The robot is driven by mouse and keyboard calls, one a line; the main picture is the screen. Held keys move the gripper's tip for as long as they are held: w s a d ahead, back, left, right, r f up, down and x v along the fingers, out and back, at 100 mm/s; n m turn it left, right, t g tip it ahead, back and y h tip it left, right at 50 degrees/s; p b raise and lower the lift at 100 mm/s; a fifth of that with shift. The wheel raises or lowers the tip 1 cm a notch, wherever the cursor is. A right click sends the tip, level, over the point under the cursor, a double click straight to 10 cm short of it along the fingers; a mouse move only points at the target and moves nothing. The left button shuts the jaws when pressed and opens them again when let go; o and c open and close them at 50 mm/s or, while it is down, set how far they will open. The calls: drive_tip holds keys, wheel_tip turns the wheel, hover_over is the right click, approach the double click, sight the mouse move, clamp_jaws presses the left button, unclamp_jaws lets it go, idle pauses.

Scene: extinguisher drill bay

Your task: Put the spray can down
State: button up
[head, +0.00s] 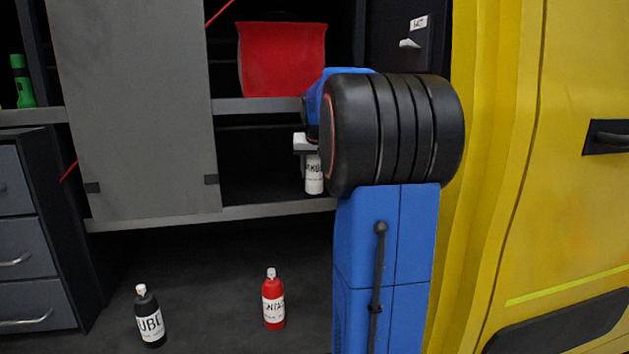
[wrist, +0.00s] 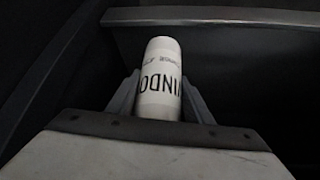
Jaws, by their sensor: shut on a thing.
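The spray can is a white can with black lettering. It shows in the wrist view (wrist: 160,82) between the two fingers, and in the head view (head: 314,178) below the wrist, partly hidden by my arm. My gripper (wrist: 160,100) is shut on it, with one finger on each side. In the head view the fingers (head: 306,152) are mostly hidden. The can appears upright in the dark lower shelf opening, near the shelf's front edge (head: 270,211). I cannot tell whether its base touches the shelf.
A red bottle (head: 273,300) and a black bottle (head: 148,318) stand on the floor. A grey sliding panel (head: 135,120) covers the left of the shelving. A red bin (head: 283,60) sits on the shelf above. The lower shelf beside the can looks clear. The yellow van side (head: 560,180) is at right.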

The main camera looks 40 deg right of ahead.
sight(314, 179)
drive_tip(key=shift+f, duration=1.6)
drive_tip(key=o, duration=1.3)
drive_tip(key=shift+f, duration=0.15)
